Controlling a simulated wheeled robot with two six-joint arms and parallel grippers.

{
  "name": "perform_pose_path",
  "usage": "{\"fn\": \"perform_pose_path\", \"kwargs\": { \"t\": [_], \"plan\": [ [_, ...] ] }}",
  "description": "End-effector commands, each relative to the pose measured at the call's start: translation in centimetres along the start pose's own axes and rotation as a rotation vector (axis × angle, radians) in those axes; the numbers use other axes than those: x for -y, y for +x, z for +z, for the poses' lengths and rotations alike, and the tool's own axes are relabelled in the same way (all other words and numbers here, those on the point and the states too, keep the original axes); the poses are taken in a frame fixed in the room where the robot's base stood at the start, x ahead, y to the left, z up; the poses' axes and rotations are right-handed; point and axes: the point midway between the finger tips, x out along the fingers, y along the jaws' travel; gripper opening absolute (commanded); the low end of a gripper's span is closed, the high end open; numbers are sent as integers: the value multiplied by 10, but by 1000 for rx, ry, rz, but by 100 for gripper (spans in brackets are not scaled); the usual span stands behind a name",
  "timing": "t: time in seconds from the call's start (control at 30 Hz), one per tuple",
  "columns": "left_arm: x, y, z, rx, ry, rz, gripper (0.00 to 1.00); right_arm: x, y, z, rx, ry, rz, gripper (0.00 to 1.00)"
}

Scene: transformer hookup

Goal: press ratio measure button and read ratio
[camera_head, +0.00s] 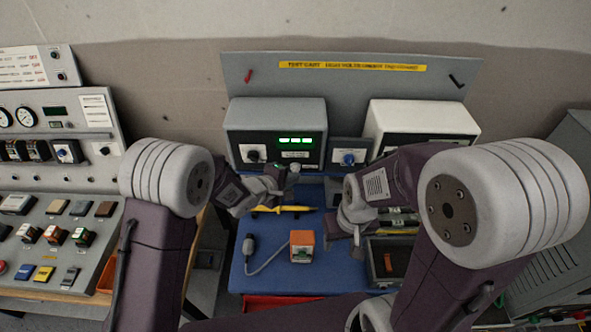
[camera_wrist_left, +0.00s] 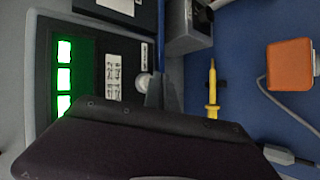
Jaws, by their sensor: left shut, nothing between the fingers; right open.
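The grey test instrument (camera_head: 277,113) stands at the back of the blue cart top, with a lit green display (camera_head: 296,140) and a black knob at its left. The display (camera_wrist_left: 64,78) also glows in the left wrist view, but its digits are too small or bright to read. My left gripper (camera_head: 292,172) is shut and empty at the lower right of the instrument's front. In the left wrist view its fingertips (camera_wrist_left: 156,86) are right beside a pale round button (camera_wrist_left: 143,80); whether they touch it I cannot tell. My right gripper (camera_head: 342,236) is open above the blue top.
A white instrument (camera_head: 423,117) and a small box with a blue knob (camera_head: 348,157) stand to the right. A yellow probe (camera_head: 285,209), an orange-topped block (camera_head: 302,245) with a cable and a dark tray (camera_head: 376,277) lie nearer. A control console (camera_head: 55,215) is left.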

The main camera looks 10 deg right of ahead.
Motion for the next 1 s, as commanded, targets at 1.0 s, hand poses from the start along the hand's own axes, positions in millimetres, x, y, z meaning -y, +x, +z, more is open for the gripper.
{"fn": "perform_pose_path", "kwargs": {
  "t": [1.0],
  "plan": [
    [-4,6,-5,0,0,0,0,0,-7,-1,0,0,0,52]
  ]
}}
